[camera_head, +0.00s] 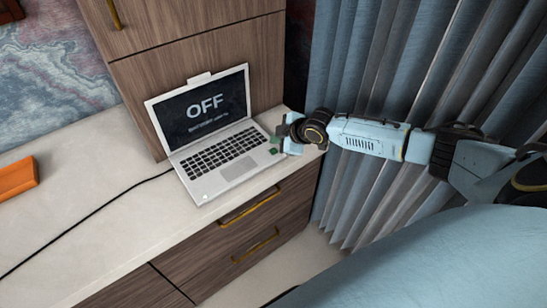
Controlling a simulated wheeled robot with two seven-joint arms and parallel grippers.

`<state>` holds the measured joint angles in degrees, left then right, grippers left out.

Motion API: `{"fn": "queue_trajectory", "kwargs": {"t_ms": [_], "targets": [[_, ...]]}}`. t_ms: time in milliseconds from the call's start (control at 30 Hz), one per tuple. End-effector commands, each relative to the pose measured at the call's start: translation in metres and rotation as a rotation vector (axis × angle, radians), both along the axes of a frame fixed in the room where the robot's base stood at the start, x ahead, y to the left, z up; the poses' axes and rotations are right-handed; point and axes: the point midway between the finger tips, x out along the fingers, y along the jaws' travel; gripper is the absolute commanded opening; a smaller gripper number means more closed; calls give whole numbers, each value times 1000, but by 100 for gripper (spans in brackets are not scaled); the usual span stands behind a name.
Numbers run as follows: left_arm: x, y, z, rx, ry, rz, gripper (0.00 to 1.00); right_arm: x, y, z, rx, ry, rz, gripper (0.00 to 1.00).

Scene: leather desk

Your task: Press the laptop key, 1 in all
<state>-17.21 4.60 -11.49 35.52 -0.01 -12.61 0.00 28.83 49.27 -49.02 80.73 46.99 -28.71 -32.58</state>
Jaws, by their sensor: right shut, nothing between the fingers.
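A white laptop (238,168) stands open on the pale desk top, its screen (203,109) dark with the word "OFF" in large letters and a smaller blurred line below. Its dark keyboard (221,153) faces the front right. A small green key (273,151) shows on the laptop's right side. My right gripper (278,139) is shut and empty, with its tip right by the green key and over the laptop's right edge. I cannot tell whether the tip touches the laptop. My left gripper is not in view.
A black cable (92,214) runs from the laptop's left side across the desk top (105,165). An orange block (17,178) lies at the far left. Wooden drawers with brass handles (250,207) are below. Grey-blue curtains (380,70) hang behind my right arm. The desk's left part is mostly clear.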

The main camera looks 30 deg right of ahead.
Motion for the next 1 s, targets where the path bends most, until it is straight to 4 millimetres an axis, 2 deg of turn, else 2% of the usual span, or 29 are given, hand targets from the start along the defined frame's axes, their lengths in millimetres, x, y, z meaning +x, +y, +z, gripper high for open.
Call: {"fn": "queue_trajectory", "kwargs": {"t_ms": [33,200,1000], "targets": [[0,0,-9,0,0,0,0,0,0,-10,0,1,1,0],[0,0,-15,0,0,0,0,0,0,-20,0,0,0,0],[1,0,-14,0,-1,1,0,0,0,-19,0,0,0,0]]}}
